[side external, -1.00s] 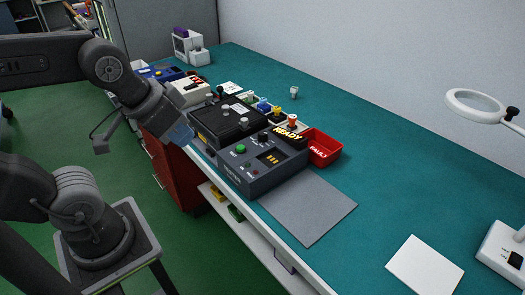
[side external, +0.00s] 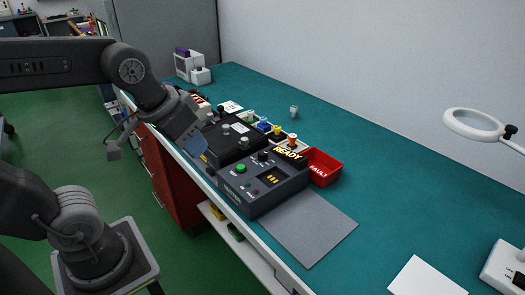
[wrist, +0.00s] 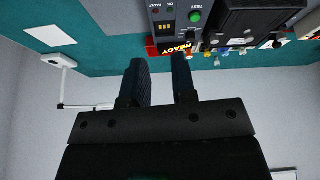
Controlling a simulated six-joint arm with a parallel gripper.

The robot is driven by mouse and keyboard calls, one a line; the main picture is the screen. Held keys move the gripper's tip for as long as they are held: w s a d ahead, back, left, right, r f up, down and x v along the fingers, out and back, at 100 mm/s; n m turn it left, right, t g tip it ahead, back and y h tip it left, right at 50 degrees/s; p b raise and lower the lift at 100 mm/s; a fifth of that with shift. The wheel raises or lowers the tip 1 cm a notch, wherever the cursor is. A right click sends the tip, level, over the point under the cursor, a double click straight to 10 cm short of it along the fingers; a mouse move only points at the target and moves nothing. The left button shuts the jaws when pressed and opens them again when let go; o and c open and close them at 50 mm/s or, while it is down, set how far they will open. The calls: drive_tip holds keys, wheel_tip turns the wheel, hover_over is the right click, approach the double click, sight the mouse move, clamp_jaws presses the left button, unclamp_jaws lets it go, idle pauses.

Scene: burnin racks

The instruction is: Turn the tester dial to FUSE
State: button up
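The tester (side external: 250,192) is a dark grey box on the teal bench, with a green button (side external: 241,168), a small lit yellow display and a READY sign (side external: 289,153) at its back. A dark knob (side external: 263,156) on its top looks like the dial; its pointer setting is too small to read. The tester (wrist: 174,30) also shows at the top of the wrist view with its TEST button (wrist: 195,16). My gripper (wrist: 160,62) is open and empty, with a gap between its two fingers. In the side view it hangs left of the tester, apart from it.
A red FAULT bin (side external: 322,167) stands behind the tester. A black box (side external: 229,142) sits to its left, with several coloured plugs behind. A grey mat (side external: 309,227) lies in front right. A magnifier lamp (side external: 472,124) and white sheet (side external: 426,277) are at right.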

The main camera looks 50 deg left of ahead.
drive_tip(key=shift+o, duration=1.4)
drive_tip(key=w+a+n+g, duration=0.1)
drive_tip(key=w+n, duration=0.1)
drive_tip(key=w, duration=0.4)
drive_tip(key=w+a+r+n+g, duration=0.1)
drive_tip(key=w+a+n, duration=0.1)
drive_tip(key=w, duration=0.4)
drive_tip(key=shift+w+a+r+n, duration=0.15)
drive_tip(key=shift+a+r+n, duration=0.1)
drive_tip(key=shift+n, duration=0.35)
drive_tip(key=n+g, duration=0.3)
drive_tip(key=n, duration=0.2)
hover_over(262, 152)
wheel_tip(262, 152, down, 5)
drive_tip(key=shift+t, duration=0.3)
wheel_tip(262, 152, down, 14)
drive_tip(key=shift+r, duration=0.1)
drive_tip(key=c, duration=0.6)
drive_tip(key=shift+c, duration=0.2)
